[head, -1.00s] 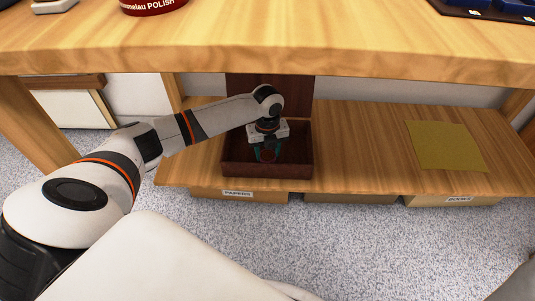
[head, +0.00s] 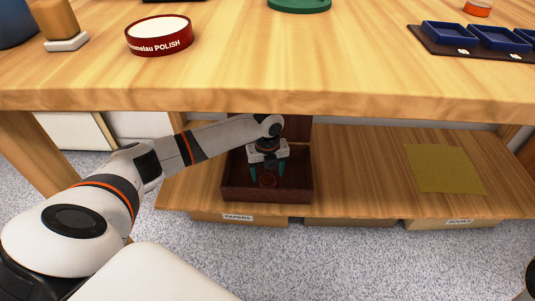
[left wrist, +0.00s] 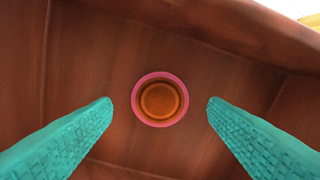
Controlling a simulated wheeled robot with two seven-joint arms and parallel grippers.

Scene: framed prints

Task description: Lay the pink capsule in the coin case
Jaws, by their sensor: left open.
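The coin case (head: 235,195) is an open dark brown wooden box on the lower shelf, with its lid standing up behind it. The pink capsule (head: 267,181) lies inside on the floor of the case. In the left wrist view the capsule (left wrist: 160,99) is a round pink rim around an orange-brown centre. My left gripper (head: 267,176) reaches down into the case, open, with teal fingers. In the left wrist view the fingers (left wrist: 160,105) stand on either side of the capsule with a gap at each side. My right gripper is not visible.
The thick tabletop (head: 270,98) overhangs the shelf close above my left arm. A mustard-coloured sheet (head: 444,168) lies on the shelf at right. A red polish tin (head: 160,38) and blue trays (head: 448,35) stand on the table. The shelf between case and sheet is clear.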

